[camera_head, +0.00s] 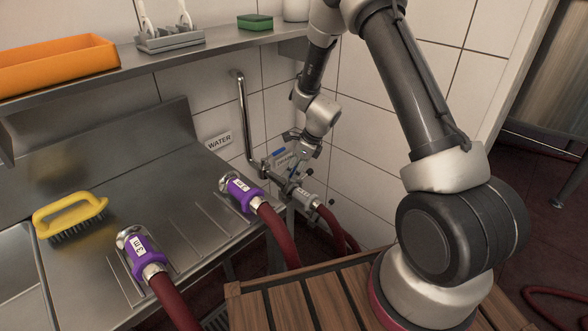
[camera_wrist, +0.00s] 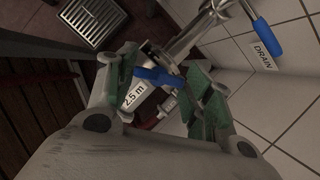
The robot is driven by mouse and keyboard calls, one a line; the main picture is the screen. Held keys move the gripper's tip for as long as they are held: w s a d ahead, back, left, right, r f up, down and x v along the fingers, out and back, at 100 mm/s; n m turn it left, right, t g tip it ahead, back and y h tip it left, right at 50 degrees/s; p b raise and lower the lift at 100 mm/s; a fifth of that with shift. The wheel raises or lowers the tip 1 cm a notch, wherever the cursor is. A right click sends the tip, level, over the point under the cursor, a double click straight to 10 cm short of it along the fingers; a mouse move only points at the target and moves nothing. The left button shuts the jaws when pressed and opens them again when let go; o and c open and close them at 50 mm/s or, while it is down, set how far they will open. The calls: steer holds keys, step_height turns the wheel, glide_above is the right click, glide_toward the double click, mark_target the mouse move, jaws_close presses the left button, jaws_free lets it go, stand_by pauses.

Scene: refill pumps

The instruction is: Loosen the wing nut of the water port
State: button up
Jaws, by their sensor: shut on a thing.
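The water port is at the foot of the bent steel pipe (camera_head: 246,115) on the tiled wall, near the WATER sign (camera_head: 219,141). My gripper (camera_head: 297,172) reaches down to the fitting there.
Two purple-collared hoses, one marked 3 m (camera_head: 141,246) and another (camera_head: 238,192), lie on the steel counter (camera_head: 190,215). A yellow brush (camera_head: 70,212) lies at left. A shelf (camera_head: 190,50) overhangs. The wrist view shows a DRAIN sign (camera_wrist: 264,55) and floor grate (camera_wrist: 94,22).

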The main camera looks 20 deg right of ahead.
steer(key=n, duration=0.2)
steer(key=n+g, duration=0.1)
steer(key=n, duration=0.1)
steer(key=shift+w+n+g+y, duration=0.15)
steer(key=shift+n+g+y, duration=0.15)
steer(key=n+g, duration=0.1)
steer(key=n, duration=0.2)
steer(key=shift+w+n, duration=0.1)
steer(key=shift+n, duration=0.2)
steer(key=n+g, duration=0.2)
steer(key=n, duration=0.2)
steer(key=shift+n+h, duration=0.3)
steer(key=shift+h, duration=0.1)
steer(key=n+g+h, duration=0.1)
steer(key=n, duration=0.2)
steer(key=shift+w+a+n, duration=0.1)
steer(key=shift+n, duration=0.2)
steer(key=n+h, duration=0.1)
steer(key=n, duration=0.2)
steer(key=n+g+h, duration=0.1)
steer(key=n, duration=0.3)
steer(key=shift+a+h, duration=0.15)
steer(key=shift+h, duration=0.15)
steer(key=n+h, duration=0.1)
steer(key=n, duration=0.2)
steer(key=n+h, duration=0.1)
steer(key=n, duration=0.2)
steer(key=shift+a, duration=0.1)
steer(key=shift+n, duration=0.4)
